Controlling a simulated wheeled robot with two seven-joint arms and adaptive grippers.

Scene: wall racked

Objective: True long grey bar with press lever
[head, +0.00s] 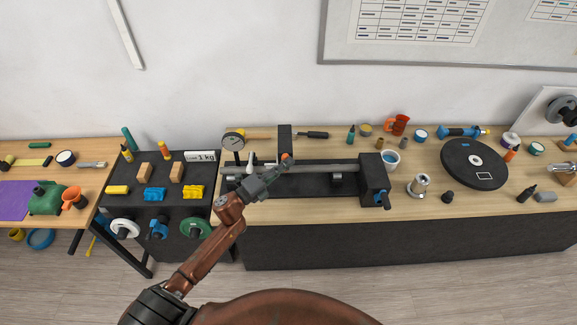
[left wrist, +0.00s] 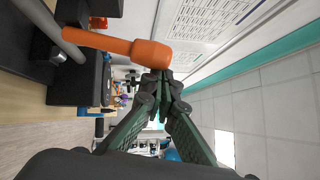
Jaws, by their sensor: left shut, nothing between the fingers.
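The long grey bar (head: 325,168) lies level across a black bench fixture (head: 310,186), between a left support and a dark block (head: 373,180) on the right. The press lever with its orange grip (head: 285,156) stands near the upright black column (head: 285,138). My left gripper (head: 279,168) is shut and empty, right at the orange grip and in front of the bar. In the left wrist view the orange grip (left wrist: 125,46) crosses just above the closed fingertips (left wrist: 158,78); whether they touch it I cannot tell. The grey bar (left wrist: 42,25) shows there at upper left. My right gripper is not in view.
A dial gauge (head: 233,141) stands behind the fixture's left end. A black stand (head: 135,176) with blocks and handwheels is at left.

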